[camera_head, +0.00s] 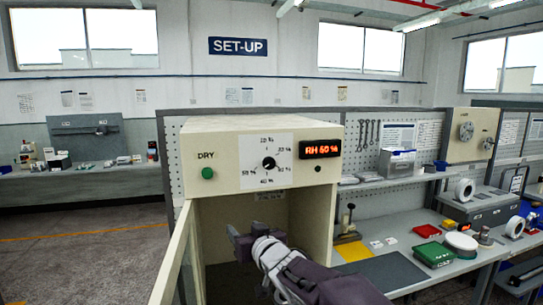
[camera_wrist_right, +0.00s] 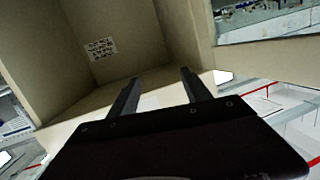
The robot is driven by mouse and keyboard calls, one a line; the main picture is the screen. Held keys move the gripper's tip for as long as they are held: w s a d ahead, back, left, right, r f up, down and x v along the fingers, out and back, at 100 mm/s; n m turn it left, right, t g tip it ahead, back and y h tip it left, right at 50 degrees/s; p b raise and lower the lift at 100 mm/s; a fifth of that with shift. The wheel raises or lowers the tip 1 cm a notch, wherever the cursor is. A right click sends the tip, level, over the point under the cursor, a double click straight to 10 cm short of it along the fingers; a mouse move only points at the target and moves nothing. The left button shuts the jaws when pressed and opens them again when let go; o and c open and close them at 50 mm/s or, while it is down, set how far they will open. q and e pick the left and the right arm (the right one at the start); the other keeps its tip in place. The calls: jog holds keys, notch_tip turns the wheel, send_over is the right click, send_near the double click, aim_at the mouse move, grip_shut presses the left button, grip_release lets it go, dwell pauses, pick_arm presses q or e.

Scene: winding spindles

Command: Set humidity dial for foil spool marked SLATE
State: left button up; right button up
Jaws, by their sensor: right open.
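The humidity dial (camera_head: 268,163) is a black knob on a white plate on the front of a cream cabinet (camera_head: 230,130). Percent marks ring it; its pointer is too small to read surely. A red display (camera_head: 320,149) beside it appears to read RH 60 %. A green button (camera_head: 207,173) sits under the word DRY. My right gripper (camera_head: 238,240) is in front of the cabinet's open compartment, below the dial. In the wrist view its two fingers (camera_wrist_right: 160,88) are apart with nothing between them. My left gripper is not in view. No spool marking SLATE is readable.
The cabinet door (camera_head: 174,262) stands open at the left. A small label (camera_wrist_right: 101,48) is on the compartment's inner wall. The left aisle floor is clear.

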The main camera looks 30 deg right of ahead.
jog(key=d+r+t+h+p, duration=0.1)
jog(key=d+r+p, duration=0.25)
jog(key=r, duration=0.75)
jog(key=m+h, duration=0.1)
jog(key=h, duration=0.2)
send_near(270, 165)
jog(key=p+x, duration=0.3)
jog(key=x, duration=0.5)
jog(key=shift+w, duration=0.2)
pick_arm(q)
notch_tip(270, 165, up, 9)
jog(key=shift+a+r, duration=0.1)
pick_arm(e)
jog(key=shift+s, duration=0.1)
jog(key=shift+c, duration=0.4)
